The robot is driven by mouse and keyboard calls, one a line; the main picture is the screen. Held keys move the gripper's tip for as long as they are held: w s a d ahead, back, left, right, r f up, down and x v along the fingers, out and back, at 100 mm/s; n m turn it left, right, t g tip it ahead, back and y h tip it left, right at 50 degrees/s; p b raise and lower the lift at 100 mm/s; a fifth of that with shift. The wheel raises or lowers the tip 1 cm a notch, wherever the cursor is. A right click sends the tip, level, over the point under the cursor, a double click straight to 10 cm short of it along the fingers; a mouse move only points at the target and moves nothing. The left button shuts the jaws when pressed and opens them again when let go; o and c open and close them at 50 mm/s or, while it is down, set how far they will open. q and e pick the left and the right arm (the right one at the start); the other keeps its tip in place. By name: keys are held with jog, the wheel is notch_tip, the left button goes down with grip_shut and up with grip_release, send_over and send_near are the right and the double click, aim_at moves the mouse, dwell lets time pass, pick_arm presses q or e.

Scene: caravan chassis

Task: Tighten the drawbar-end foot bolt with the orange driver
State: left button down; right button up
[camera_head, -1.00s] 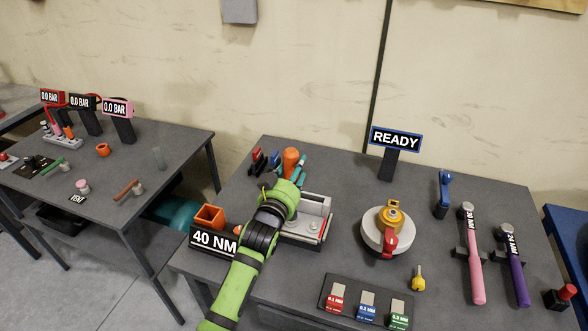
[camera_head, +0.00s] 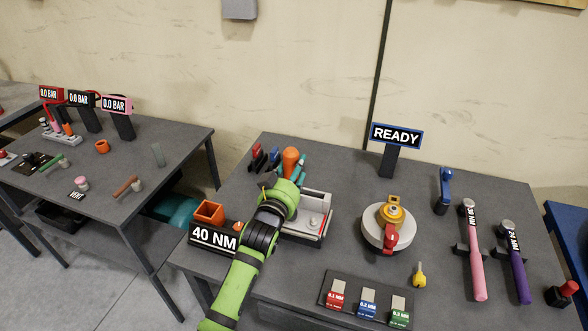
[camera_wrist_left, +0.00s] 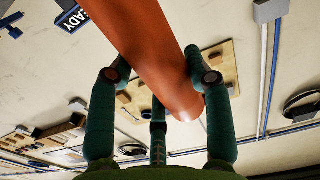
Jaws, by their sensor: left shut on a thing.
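The orange driver (camera_head: 290,158) stands up from my left gripper (camera_head: 287,180), whose fingers are around it. In the left wrist view the orange driver (camera_wrist_left: 150,45) fills the space between the dark green fingers of my left gripper (camera_wrist_left: 160,90). It is held above the back left of a grey metal fixture (camera_head: 318,202). A round bolt-like knob (camera_head: 313,222) shows on the fixture's right side. My forearm and wrist hide the fixture's left part and the driver's lower end, so I cannot tell whether it touches a bolt. My right gripper is not in view.
A "40 NM" sign (camera_head: 214,238) and an orange open box (camera_head: 209,212) stand left of my arm. Right are a round turntable (camera_head: 375,238), a "READY" sign (camera_head: 395,136), a pink wrench (camera_head: 475,265) and a purple wrench (camera_head: 516,275). Coloured blocks lie on a front tray (camera_head: 325,300).

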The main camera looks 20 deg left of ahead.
pick_arm(q)
jog(key=shift+f+b, duration=0.35)
dwell(0.6)
jog(key=shift+s+f, duration=0.15)
jog(key=shift+f, duration=0.15)
dwell(1.6)
jog(key=shift+r, duration=0.1)
